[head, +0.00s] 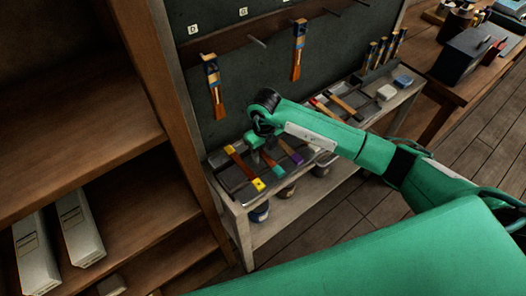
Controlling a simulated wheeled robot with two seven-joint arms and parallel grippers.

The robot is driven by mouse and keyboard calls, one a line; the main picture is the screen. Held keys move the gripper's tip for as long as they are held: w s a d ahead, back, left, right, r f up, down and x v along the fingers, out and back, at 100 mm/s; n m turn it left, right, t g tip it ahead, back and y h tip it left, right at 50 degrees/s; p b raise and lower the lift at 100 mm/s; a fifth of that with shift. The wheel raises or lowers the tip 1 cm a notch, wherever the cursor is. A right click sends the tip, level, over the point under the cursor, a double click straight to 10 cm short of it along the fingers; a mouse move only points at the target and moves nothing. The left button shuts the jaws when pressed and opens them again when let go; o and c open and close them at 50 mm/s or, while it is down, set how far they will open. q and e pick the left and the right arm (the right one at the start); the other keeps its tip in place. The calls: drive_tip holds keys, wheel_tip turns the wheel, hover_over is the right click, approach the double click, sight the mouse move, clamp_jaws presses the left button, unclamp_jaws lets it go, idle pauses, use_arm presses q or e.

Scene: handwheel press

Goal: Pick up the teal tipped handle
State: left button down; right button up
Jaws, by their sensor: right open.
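The teal tipped handle (277,171) lies in a dark metal tray (226,174) on the bench, between a yellow tipped handle (258,184) on its left and a purple tipped handle (297,158) on its right. My right gripper (262,154) points down over the tray, over the far part of the teal tipped handle, and hides that part. It is open; I cannot tell whether its fingers are around the handle or only above it. My left gripper is not in view.
A dark pegboard (262,78) with hanging brushes (212,85) stands behind the tray. A wooden shelf (90,130) stands close on the left. Tins (259,212) sit under the bench.

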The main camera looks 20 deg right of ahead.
drive_tip(key=shift+f, duration=0.15)
drive_tip(key=shift+c, duration=0.4)
clamp_jaws()
